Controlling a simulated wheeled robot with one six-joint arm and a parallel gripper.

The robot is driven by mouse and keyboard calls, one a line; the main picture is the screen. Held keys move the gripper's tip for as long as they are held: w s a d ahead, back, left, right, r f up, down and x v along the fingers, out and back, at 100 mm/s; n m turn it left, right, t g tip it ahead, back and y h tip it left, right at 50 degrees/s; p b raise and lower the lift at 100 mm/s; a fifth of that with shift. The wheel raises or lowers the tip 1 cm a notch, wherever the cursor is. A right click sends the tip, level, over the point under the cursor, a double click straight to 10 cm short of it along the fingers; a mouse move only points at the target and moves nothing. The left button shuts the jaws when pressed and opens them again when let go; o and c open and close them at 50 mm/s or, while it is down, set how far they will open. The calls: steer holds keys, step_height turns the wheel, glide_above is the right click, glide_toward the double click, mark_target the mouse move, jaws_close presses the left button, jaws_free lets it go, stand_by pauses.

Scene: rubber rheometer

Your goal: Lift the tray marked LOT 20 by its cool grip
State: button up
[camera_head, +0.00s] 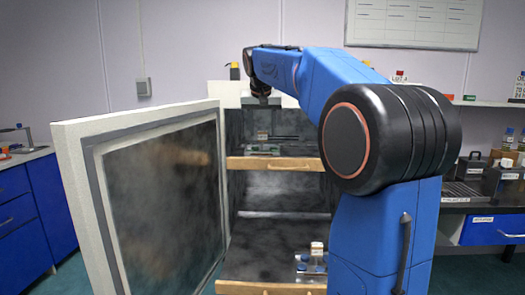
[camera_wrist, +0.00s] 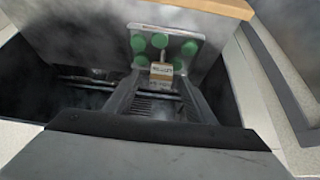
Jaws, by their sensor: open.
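A metal tray (camera_wrist: 186,47) with several green round pieces shows in the wrist view, on the cabinet's upper shelf. A small tan block with a white label (camera_wrist: 161,73) stands at its near edge; I cannot read the label. In the head view this tray (camera_head: 262,153) is small, and a tan block stands at it. A second tray (camera_head: 303,272) with blue pieces and a tan-and-white block (camera_head: 316,249) sits on the lower shelf. My gripper (camera_wrist: 160,88) is open, its fingers on either side of the labelled block; contact cannot be told. In the head view my gripper (camera_head: 261,101) is above the upper tray.
The cabinet door (camera_head: 150,200) stands open at the left. The upper shelf has a wooden front edge (camera_head: 276,163), as does the lower shelf (camera_head: 262,288). Pale cabinet walls flank the gripper in the wrist view. A dark bench with equipment (camera_head: 485,190) stands at the right.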

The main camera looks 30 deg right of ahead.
steer(key=shift+x, duration=1.45)
jaws_close()
steer(key=shift+r, duration=0.1)
